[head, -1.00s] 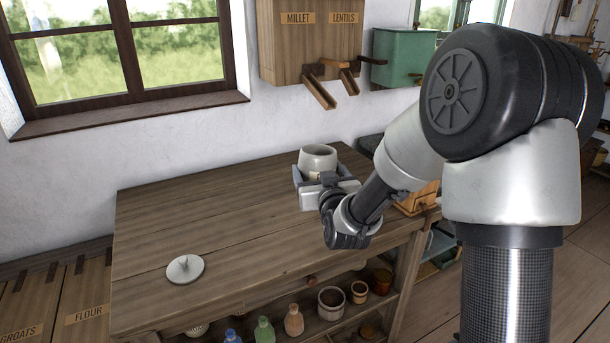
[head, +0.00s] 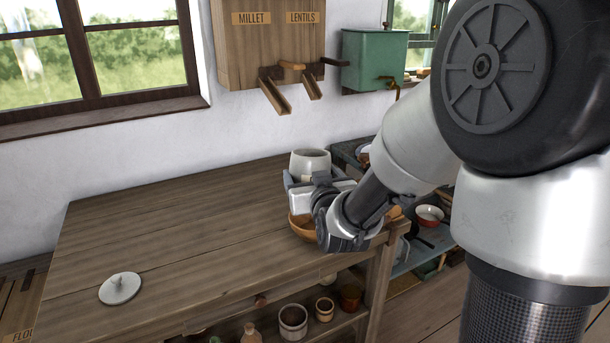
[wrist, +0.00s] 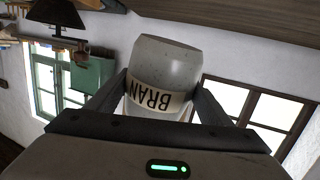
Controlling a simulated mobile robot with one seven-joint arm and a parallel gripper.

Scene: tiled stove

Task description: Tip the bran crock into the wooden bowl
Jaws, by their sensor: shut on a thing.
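The bran crock is a pale, speckled pot (head: 310,162) held above the right end of the wooden table. Its BRAN label shows in the wrist view, where the crock (wrist: 165,65) sits between the two fingers. My gripper (head: 308,180) is shut on the crock, which looks about upright in the head view. The wooden bowl (head: 301,228) is on the table below my gripper, and my wrist hides much of it. What the crock and the bowl hold is not visible.
A round white lid (head: 120,288) lies at the table's left. The wooden table (head: 180,240) is clear in the middle. Millet and lentil bins (head: 268,45) with chutes and a green tank (head: 374,62) hang above. Several pots stand on the shelf below.

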